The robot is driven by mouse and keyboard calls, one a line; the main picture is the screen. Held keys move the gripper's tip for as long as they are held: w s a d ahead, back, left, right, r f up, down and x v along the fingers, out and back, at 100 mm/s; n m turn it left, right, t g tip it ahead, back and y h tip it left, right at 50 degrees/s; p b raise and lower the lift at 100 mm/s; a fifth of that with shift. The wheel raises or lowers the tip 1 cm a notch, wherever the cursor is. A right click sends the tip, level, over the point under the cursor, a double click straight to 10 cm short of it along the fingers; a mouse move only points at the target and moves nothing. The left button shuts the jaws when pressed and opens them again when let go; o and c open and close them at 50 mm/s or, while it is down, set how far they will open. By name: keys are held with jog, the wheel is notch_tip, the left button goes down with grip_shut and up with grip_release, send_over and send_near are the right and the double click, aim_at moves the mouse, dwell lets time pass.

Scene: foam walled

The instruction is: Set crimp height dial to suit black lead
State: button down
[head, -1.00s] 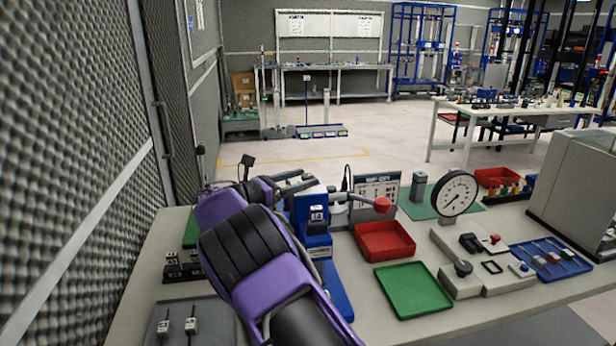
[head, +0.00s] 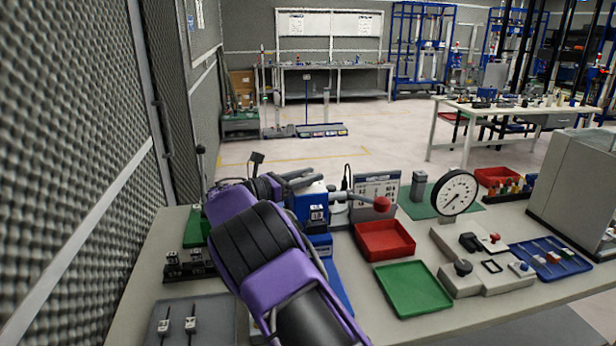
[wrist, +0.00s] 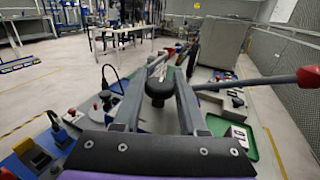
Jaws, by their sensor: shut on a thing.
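A blue crimp press (head: 316,214) stands left of the table's middle, with a lever ending in a red ball (head: 381,204); the red ball also shows at the right of the wrist view (wrist: 308,77). My gripper (head: 314,177) is over the top of the press. In the wrist view my gripper's fingers (wrist: 160,72) are on either side of a round black knob (wrist: 158,92), shut on it. The knob appears to be the press's dial; its markings are not readable. A chart board (head: 376,188) stands behind the press, its text too small to read.
A red tray (head: 385,240) and green tray (head: 413,289) lie right of the press. A round gauge (head: 454,192) stands beyond. A blue tray (head: 552,258) holds several leads. A grey tray (head: 216,312) with two small pieces is front left. A foam wall is close at left.

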dwell(0.3)
jog(key=shift+f+n+t+y+b, duration=0.15)
jog(key=shift+n+t+y+b, duration=0.65)
jog(key=shift+n+t+y, duration=0.7)
jog(key=n+y+b, duration=0.1)
jog(key=t+y+b, duration=0.1)
jog(key=b, duration=0.1)
jog(key=shift+f+n+t+y, duration=0.2)
jog(key=shift+n+t+y, duration=0.1)
jog(key=shift+n+y, duration=0.1)
jog(key=n+t+y+b, duration=0.1)
jog(key=y+b, duration=0.1)
jog(key=b, duration=0.1)
jog(key=shift+n, duration=0.3)
jog(key=shift+r+n+y+b, duration=0.2)
jog(key=shift+n+y+b, duration=0.2)
jog(key=shift+y+b, duration=0.35)
jog(key=shift+r, duration=0.1)
jog(key=shift+c, duration=2.2)
grip_release()
